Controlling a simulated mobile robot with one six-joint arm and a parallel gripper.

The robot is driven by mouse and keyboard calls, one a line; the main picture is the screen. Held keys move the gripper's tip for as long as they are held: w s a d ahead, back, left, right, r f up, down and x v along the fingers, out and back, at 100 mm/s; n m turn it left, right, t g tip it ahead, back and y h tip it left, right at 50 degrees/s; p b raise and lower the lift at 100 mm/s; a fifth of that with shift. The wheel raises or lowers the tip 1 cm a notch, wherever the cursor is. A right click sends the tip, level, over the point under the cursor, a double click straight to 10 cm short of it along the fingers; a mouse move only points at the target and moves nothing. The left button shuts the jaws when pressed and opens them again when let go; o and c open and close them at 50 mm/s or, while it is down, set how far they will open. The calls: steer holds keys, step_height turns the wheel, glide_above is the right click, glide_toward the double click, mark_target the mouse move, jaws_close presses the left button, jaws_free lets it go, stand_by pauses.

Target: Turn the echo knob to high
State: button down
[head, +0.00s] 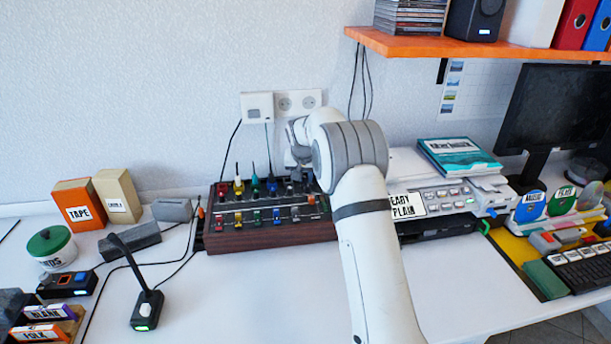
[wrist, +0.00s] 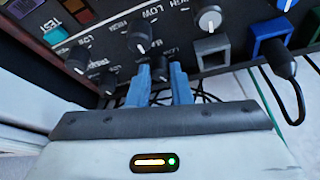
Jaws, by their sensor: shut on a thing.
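The mixer (head: 285,235) is a dark panel with a wooden front edge, colored sliders and small knobs, on the white desk. My gripper (wrist: 160,85) is at the panel in the wrist view, its two blue-grey fingers closed on either side of a small dark knob (wrist: 160,68). I cannot read the label of this knob well enough to confirm that it is the echo knob, nor see its pointer. In the head view my arm hides the right part of the mixer and most of the gripper.
A black plug with a cable (wrist: 282,62) is at the right. A microphone (head: 146,305) stands on the desk.

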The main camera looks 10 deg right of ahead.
steer(key=shift+a+m+h, duration=0.1)
steer(key=shift+m+h, duration=0.2)
steer(key=shift+m, duration=0.5)
steer(key=c, duration=1.6)
jaws_free()
steer(key=shift+r, duration=0.1)
steer(key=v, duration=0.7)
steer(key=shift+s+a+r, duration=0.1)
steer(key=shift+a+r, duration=0.05)
steer(key=shift+r, duration=0.1)
